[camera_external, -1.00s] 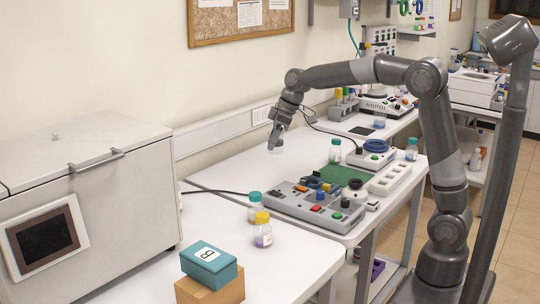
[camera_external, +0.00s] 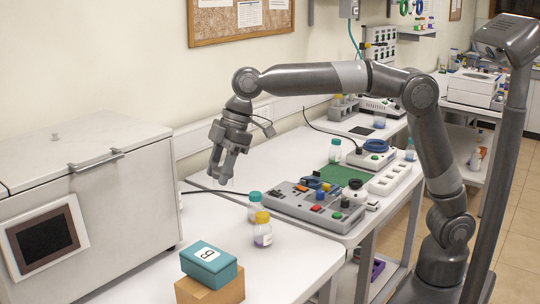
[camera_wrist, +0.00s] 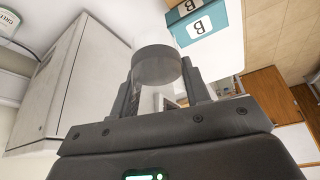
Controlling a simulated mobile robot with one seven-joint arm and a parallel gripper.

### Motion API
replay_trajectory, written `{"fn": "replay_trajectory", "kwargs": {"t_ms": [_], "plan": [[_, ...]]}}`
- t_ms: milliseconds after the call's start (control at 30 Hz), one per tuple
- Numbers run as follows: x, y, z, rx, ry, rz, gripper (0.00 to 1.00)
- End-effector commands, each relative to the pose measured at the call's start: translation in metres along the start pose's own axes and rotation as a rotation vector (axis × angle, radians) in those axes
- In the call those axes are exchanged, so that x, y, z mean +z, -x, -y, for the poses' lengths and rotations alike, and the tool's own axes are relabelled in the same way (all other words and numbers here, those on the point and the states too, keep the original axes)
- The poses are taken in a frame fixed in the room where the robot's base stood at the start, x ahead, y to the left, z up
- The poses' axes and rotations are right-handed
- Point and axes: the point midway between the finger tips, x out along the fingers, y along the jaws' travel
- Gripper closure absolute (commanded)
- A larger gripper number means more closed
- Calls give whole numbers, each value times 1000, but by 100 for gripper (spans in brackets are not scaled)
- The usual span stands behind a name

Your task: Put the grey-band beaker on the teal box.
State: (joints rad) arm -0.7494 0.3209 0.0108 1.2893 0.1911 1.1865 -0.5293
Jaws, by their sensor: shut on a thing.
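My gripper (camera_external: 224,176) is shut on the grey-band beaker and holds it in the air over the near end of the bench. In the wrist view the beaker (camera_wrist: 157,66) is a clear cup with a grey band, between the two fingers. In the external view it is mostly hidden by the fingers. The teal box (camera_external: 208,262), marked B, rests on a brown box (camera_external: 212,292) at the front of the bench. The teal box also shows at the upper right of the wrist view (camera_wrist: 202,37), beyond the beaker. The gripper is behind and above the teal box, apart from it.
A yellow-capped bottle (camera_external: 263,232) and a teal-capped bottle (camera_external: 254,206) stand right of the teal box. A grey control panel (camera_external: 305,207) lies behind them. A large white cabinet (camera_external: 120,205) stands on the left. Bench surface (camera_external: 275,275) right of the boxes is clear.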

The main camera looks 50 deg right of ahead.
Motion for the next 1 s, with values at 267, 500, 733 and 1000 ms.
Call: {"fn": "replay_trajectory", "kwargs": {"t_ms": [267,500,733,1000], "plan": [[-23,-36,35,-8,15,4,79],[-48,-80,68,-6,12,2,79],[-58,-99,81,-4,10,1,79],[-46,-128,81,-5,7,3,79]]}}
